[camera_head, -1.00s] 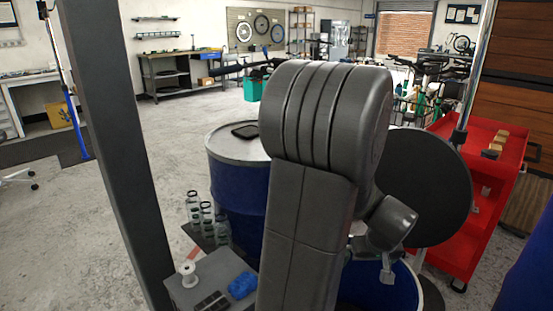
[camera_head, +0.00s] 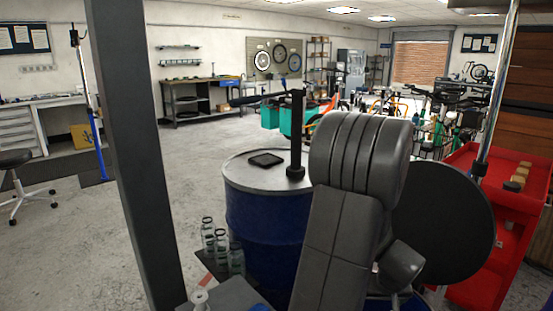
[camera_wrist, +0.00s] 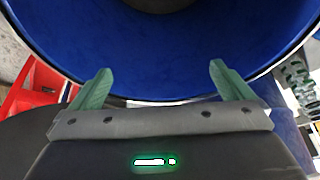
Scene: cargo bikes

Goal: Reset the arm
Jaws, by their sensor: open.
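My gripper (camera_wrist: 160,88) shows in the wrist view with its two green fingers wide apart and nothing between them. Beyond the fingers is a large blue rounded surface (camera_wrist: 150,55) with a dark round patch at its top. In the head view my grey arm stands folded in front of the camera and my gripper is hidden behind or below it.
A blue drum (camera_head: 262,225) stands left of my arm, with a dark flat object (camera_head: 265,160) and a black upright post (camera_head: 296,130) on its lid. Glass bottles (camera_head: 222,250) stand beside it. A red cart (camera_head: 500,225) is at right. Open floor (camera_head: 80,240) lies left.

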